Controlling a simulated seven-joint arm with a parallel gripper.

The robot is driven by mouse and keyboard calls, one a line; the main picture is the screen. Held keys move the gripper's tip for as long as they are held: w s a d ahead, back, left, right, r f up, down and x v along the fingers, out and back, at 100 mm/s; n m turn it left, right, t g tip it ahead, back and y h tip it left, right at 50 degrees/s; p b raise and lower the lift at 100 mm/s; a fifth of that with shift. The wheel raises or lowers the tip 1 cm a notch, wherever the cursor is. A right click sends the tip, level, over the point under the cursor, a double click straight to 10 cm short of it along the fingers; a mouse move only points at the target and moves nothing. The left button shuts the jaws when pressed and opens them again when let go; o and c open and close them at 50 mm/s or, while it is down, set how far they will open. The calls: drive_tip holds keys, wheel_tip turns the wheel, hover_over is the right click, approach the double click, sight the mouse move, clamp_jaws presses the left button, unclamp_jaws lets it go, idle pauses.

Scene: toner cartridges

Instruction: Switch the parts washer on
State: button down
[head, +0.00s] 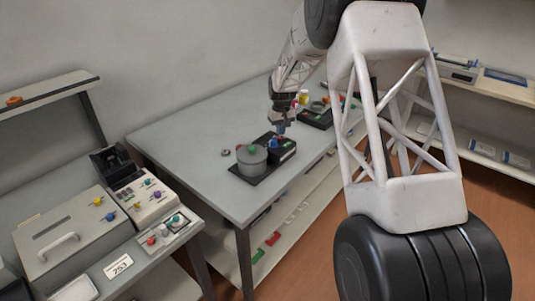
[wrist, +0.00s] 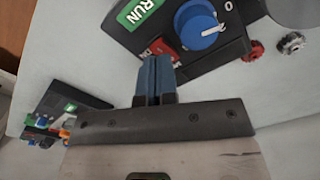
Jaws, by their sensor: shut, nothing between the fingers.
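A black control box (head: 283,150) stands on the grey table beside a grey round drum (head: 251,158) with a green knob on top. I cannot tell from any label whether this is the parts washer. In the wrist view the box (wrist: 243,45) carries a green RUN label (wrist: 142,10), a blue rotary knob (wrist: 200,24) with an O mark at its right, and a red part (wrist: 162,49) with partly hidden lettering. My gripper (head: 281,129) is shut and empty over the box. In the wrist view its blue fingertips (wrist: 154,62) are close to the red part; contact cannot be told.
A second black device (head: 316,118) with small coloured parts lies farther back on the table. A red ribbed piece (wrist: 254,51) and a metal nut (wrist: 291,42) are near the box. At left a grey machine (head: 75,238) with a handle stands beside a button panel (head: 146,197).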

drive_tip(key=shift+f, duration=1.25)
idle(1.1)
drive_tip(key=shift+r, duration=3.5)
